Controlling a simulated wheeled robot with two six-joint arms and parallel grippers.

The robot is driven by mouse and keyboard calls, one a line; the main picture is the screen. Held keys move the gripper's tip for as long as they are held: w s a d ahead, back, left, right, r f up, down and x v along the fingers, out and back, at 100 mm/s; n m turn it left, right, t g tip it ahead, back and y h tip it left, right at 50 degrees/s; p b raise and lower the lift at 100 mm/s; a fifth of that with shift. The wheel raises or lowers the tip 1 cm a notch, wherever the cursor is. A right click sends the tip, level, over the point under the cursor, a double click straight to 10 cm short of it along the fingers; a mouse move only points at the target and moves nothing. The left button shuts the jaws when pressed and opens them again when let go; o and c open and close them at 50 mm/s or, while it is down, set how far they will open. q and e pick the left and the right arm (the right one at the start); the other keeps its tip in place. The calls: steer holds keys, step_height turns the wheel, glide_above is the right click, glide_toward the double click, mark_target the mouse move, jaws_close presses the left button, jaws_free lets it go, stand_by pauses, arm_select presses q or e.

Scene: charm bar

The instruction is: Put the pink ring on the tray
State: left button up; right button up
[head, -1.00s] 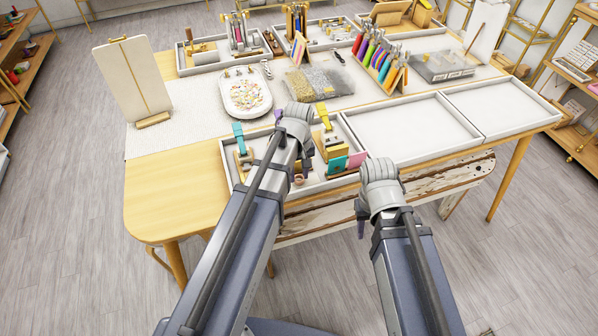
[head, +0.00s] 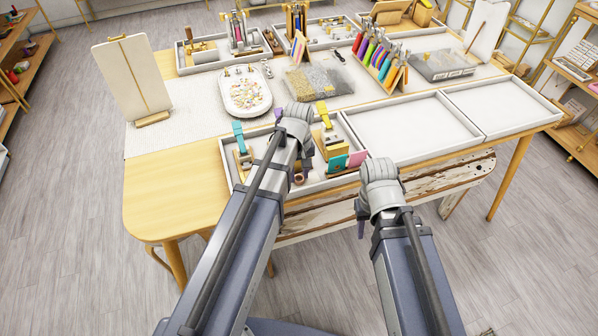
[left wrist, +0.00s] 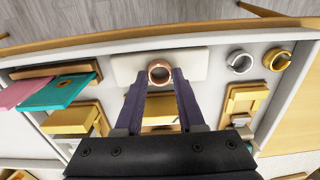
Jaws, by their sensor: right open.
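The pink ring (left wrist: 160,72), copper-pink, shows in the left wrist view at the edge of a pale block (left wrist: 192,62). My left gripper (left wrist: 164,76) has its two dark fingertips on either side of the ring. Whether they press on it is not clear. In the head view the ring (head: 299,179) is a small brown shape beside my left gripper (head: 305,170), which my wrist mostly hides. Two empty white trays, one in the middle (head: 440,154) and one at right (head: 538,122), lie on the table. My right gripper (head: 361,226) is open in front of the table, mostly hidden.
A silver ring (left wrist: 240,62) and a gold ring (left wrist: 277,60) lie right of the pink ring. Yellow stands and pink (head: 357,159) and teal (head: 338,163) cards share its compartment. A bead dish (head: 246,108) and a tool rack (head: 382,62) stand farther back.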

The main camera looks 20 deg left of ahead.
arm_select(q)
steer(key=o, duration=0.5)
steer(key=shift+o, duration=0.2)
steer(key=shift+r, duration=0.15)
step_height(320, 180, up, 7)
steer(key=p, duration=0.7)
steer(key=shift+r, duration=0.15)
steer(key=s+d+m+y, duration=0.1)
steer(key=s+d+m, duration=0.9)
steer(key=s, duration=0.4)
steer(key=shift+s+d+m, duration=0.2)
steer(key=shift+d+m, duration=0.05)
steer(key=shift+m, duration=0.05)
